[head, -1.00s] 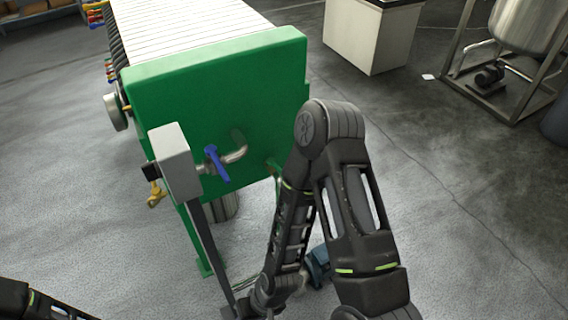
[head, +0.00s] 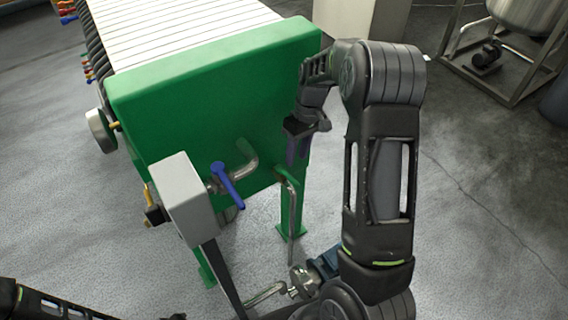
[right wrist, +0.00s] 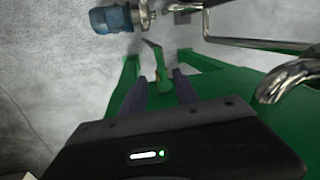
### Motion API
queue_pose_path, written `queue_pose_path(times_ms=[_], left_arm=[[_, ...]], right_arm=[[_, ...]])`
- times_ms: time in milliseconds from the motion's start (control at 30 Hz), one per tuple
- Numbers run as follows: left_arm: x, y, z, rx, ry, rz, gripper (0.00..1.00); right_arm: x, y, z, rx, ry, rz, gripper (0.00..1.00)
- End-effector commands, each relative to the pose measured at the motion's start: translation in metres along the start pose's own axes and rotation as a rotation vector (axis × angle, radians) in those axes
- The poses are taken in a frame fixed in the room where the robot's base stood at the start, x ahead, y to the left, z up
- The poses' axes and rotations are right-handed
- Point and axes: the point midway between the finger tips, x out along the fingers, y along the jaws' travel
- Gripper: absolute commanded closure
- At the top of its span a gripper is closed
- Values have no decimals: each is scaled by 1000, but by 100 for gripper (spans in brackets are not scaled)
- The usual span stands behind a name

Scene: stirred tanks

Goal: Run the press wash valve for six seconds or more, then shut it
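The valve with a blue lever (head: 228,185) sits on a bent steel pipe (head: 248,163) at the green end plate of the press (head: 190,110). The lever lies across the pipe, slanting down to the right. I cannot tell from the picture whether water runs. My right gripper (head: 298,152) hangs fingers-down in front of the plate's right part, right of the lever and apart from it. In the right wrist view its two fingers (right wrist: 163,90) are spread with nothing held between them; green press parts show beyond. My left arm shows at the bottom left; its gripper is out of frame.
A grey box (head: 182,190) on a dark post stands just left of the valve. A steel pipe (head: 291,215) runs down to a blue pump motor, which shows in the right wrist view (right wrist: 110,19). A tank frame (head: 500,70) stands at the back right. The right floor is clear.

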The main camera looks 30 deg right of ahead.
Motion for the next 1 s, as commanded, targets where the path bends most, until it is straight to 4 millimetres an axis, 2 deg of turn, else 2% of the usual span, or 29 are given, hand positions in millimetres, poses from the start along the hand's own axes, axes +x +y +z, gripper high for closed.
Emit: queue_pose_path(times_ms=[267, 433, 800, 1000], left_arm=[[0, 0, 2, 0, -3, 0, 77], [0, 0, 1, 0, -2, 0, 77], [-2, 1, 1, 0, -2, 0, 77], [-2, 1, 1, 0, -2, 0, 77]], right_arm=[[0, 0, 0, 1, 0, 0, 64], [8, 0, 0, 2, -1, 0, 64], [61, 0, 1, 2, -3, 0, 64], [78, 0, 0, 2, 0, 1, 64]])
